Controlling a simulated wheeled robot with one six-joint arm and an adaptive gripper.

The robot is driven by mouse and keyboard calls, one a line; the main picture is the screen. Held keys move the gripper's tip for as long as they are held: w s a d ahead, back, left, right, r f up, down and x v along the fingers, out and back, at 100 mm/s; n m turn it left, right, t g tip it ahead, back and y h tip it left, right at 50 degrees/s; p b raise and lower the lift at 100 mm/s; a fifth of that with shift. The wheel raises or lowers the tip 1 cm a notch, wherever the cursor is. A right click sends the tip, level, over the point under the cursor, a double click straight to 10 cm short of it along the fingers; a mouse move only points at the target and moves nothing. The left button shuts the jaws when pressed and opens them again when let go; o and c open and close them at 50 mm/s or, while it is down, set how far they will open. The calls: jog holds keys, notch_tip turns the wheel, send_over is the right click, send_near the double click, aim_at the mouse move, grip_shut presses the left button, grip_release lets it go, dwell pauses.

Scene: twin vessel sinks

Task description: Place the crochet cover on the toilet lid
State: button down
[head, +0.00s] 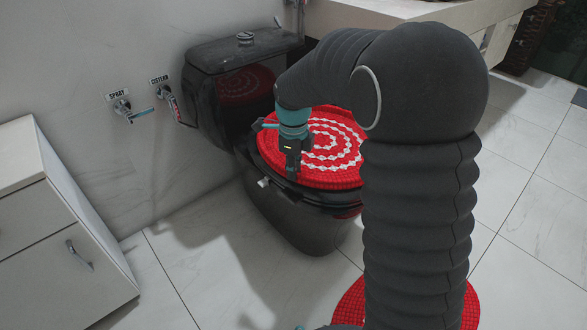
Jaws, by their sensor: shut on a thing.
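The crochet cover (338,149) is red with white rings. It lies spread flat over the top of the black toilet (291,221); the lid beneath is mostly hidden by it. My gripper (292,174) points down at the near left edge of the cover and is shut on that edge. The fingertips are small and dark against the black toilet rim. My arm hides the right part of the cover, so I cannot tell how it lies there.
The black cistern (240,85) stands behind the toilet against the wall. Spray (131,112) and cistern valves are to its left. A white cabinet (60,235) is at the left. A red mat (349,304) lies on the floor, partly behind my arm. A counter (430,12) is at the back right.

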jog(key=c, duration=1.1)
grip_release()
notch_tip(320, 180, up, 12)
jog(key=shift+s+r+p, duration=0.1)
jog(key=shift+s+p, duration=0.05)
jog(key=shift+p, duration=0.9)
jog(key=s+d+r+n+t, duration=0.1)
jog(key=s+d+r+n, duration=0.2)
jog(key=s+n, duration=0.35)
jog(key=s+d+r+n+t, duration=0.2)
jog(key=s+d+n, duration=0.1)
jog(key=s+n, duration=0.3)
jog(key=s+d+f+n, duration=0.1)
jog(key=s+n, duration=0.2)
jog(key=s, duration=0.1)
jog(key=s+d+f+n+t, duration=0.1)
jog(key=s+n, duration=0.3)
jog(key=s, duration=0.1)
jog(key=s+d+f+n+t, duration=0.1)
jog(key=s+d+n, duration=0.1)
jog(key=s+n, duration=0.2)
jog(key=shift+s+f, duration=0.1)
jog(key=shift+s, duration=0.3)
